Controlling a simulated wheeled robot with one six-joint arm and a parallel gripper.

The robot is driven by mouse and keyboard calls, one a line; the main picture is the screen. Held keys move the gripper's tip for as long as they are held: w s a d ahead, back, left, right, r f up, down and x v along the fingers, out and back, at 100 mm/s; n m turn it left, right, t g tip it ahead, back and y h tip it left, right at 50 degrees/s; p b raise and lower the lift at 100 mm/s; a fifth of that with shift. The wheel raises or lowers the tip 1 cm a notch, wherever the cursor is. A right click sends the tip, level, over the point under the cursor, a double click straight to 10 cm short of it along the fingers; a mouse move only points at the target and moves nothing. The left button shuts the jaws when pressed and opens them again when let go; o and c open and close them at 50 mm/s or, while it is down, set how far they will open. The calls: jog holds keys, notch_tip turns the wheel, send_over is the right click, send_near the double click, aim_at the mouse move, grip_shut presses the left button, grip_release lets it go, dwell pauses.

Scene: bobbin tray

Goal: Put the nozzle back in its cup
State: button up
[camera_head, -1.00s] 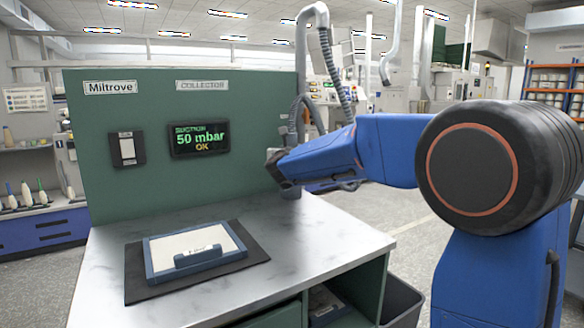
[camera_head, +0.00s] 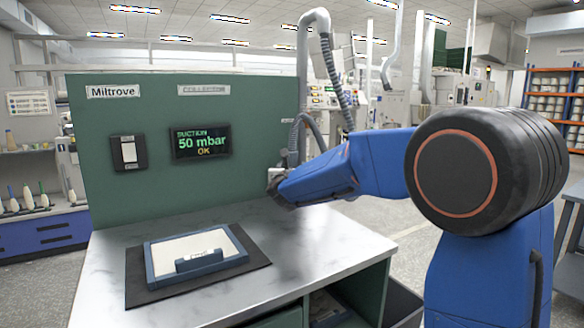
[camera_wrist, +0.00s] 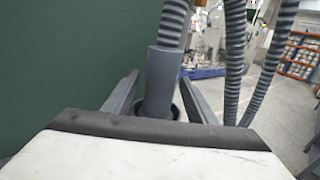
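In the wrist view the nozzle (camera_wrist: 162,82) is a grey upright cylinder on the end of a ribbed grey hose (camera_wrist: 174,22). A dark round rim, seemingly the cup (camera_wrist: 176,110), shows at its lower end; how deep the nozzle sits in it is hidden. My gripper (camera_wrist: 160,84) has one finger on each side of the nozzle, with gaps visible, so it looks open. In the head view my gripper (camera_head: 279,190) is at the right edge of the green panel, low beside the hose stand (camera_head: 303,90); nozzle and cup cannot be made out there.
The green panel (camera_head: 240,110) carries a display (camera_head: 201,142) reading "SUCTION 50 mbar OK" and a switch (camera_head: 129,152). A blue-rimmed tray (camera_head: 152,262) lies on a dark mat (camera_head: 137,292) on the bench (camera_head: 320,240). The bench's right part is clear.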

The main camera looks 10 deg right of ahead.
jog(key=shift+r, duration=0.15)
jog(key=v, duration=1.2)
